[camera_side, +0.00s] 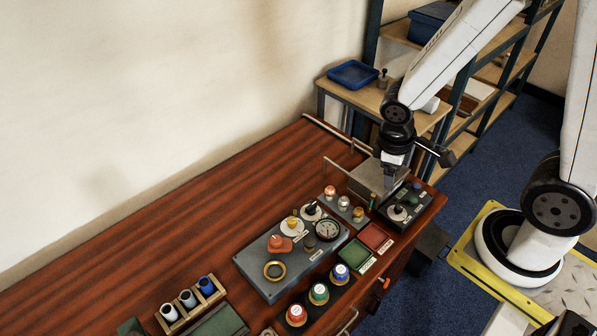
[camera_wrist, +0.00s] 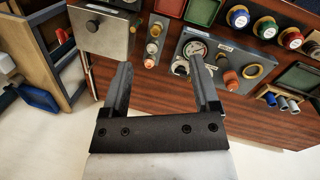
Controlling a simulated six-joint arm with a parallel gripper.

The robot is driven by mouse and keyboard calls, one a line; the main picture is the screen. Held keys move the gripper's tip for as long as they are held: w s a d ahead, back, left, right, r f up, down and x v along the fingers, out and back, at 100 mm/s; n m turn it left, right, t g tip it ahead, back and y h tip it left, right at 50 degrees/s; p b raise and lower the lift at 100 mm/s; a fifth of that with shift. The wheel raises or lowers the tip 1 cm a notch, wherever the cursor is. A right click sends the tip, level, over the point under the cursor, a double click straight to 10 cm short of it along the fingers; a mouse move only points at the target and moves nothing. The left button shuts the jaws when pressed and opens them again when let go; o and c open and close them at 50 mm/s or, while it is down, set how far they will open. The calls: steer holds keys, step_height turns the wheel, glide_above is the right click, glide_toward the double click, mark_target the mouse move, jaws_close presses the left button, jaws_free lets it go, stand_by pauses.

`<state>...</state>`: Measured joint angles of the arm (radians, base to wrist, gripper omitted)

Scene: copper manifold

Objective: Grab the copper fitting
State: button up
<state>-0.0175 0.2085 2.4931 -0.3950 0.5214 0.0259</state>
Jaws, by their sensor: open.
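A small copper-orange fitting (camera_side: 330,191) stands at the left end of a grey strip on the wooden bench (camera_side: 200,215). Beside it on the strip are a silver fitting (camera_side: 344,201) and a brass one (camera_side: 358,213). My gripper (camera_side: 390,182) is above the bench's right end, to the right of the copper fitting and apart from it. In the wrist view my gripper (camera_wrist: 160,62) is open with nothing held. The copper fitting (camera_wrist: 149,62) shows between the two fingertips there, beyond them on the bench.
A metal box (camera_side: 366,178) stands behind the strip, close to my gripper. A grey panel (camera_side: 255,262) with a gauge and knobs lies left. Red (camera_side: 375,238) and green (camera_side: 356,254) trays and a small control box (camera_side: 412,207) are in front. The bench's left rear is clear.

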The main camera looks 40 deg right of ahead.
steer(key=w+d+f+n+t+h, duration=0.4)
steer(key=d+f+n+h, duration=0.5)
steer(key=n, duration=0.6)
steer(key=n+t+y, duration=0.5)
steer(key=n+t, duration=0.4)
steer(key=n, duration=0.3)
glide_toward(331, 189)
steer(key=shift+w+d+r, duration=0.2)
steer(key=shift+d+r, duration=0.05)
steer(key=shift+d, duration=0.15)
steer(key=shift+w+d+r, duration=0.15)
steer(key=shift+d+r, duration=0.05)
steer(key=shift+d, duration=0.25)
steer(key=shift+a+f+n+y, duration=0.3)
steer(key=shift+a+y, duration=0.1)
steer(key=shift+y, duration=0.2)
steer(key=shift+x, duration=1.3)
steer(key=shift+d, duration=0.1)
steer(key=shift+x, duration=2.6)
